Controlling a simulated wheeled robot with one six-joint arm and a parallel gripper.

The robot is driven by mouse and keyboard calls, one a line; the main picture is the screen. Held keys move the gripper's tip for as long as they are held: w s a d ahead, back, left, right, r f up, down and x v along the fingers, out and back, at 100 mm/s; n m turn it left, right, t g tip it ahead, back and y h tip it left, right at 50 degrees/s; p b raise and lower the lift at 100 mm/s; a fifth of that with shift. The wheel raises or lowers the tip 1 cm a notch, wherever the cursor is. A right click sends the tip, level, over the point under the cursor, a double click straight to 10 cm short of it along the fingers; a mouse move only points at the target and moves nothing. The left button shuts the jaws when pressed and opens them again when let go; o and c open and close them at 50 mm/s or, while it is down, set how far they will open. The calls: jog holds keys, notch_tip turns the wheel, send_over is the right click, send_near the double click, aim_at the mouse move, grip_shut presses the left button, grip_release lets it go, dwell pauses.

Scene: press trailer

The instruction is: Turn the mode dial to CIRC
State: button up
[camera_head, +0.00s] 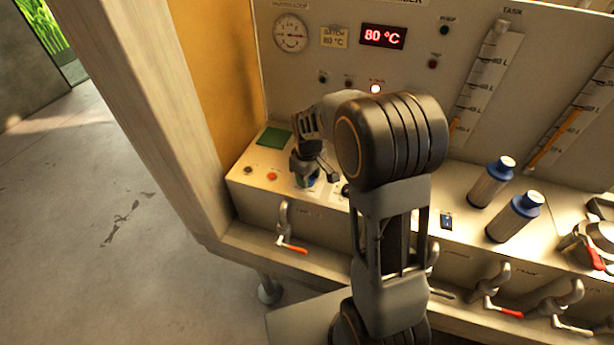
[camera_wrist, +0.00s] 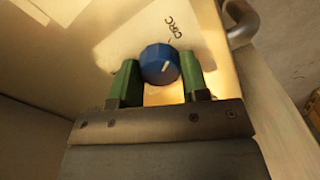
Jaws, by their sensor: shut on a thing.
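The mode dial is a round blue knob (camera_wrist: 160,64) with a short white pointer line. It sits between the two green fingertips of my gripper (camera_wrist: 155,82) in the wrist view, and the gripper is shut on it. The printed label CIRC (camera_wrist: 179,25) is on the pale panel just beyond the knob. The pointer slants up and right, roughly to the label's side; I cannot tell whether it lines up exactly. In the head view my gripper (camera_head: 306,178) points down onto the console's left end, and only a bit of blue knob (camera_head: 309,184) shows.
Behind stands a panel with a gauge (camera_head: 290,34) and a red display (camera_head: 383,36) reading 80 °C. A green patch (camera_head: 273,137) and a red button (camera_head: 272,176) lie left of my gripper. Blue-capped bottles (camera_head: 491,182) stand right.

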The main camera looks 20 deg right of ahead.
jog(key=shift+w+r, duration=0.1)
dwell(0.4)
jog(key=o, duration=0.9)
notch_tip(320, 180, up, 14)
jog(key=shift+f+b, duration=0.15)
jog(key=shift+b, duration=0.15)
dwell(0.4)
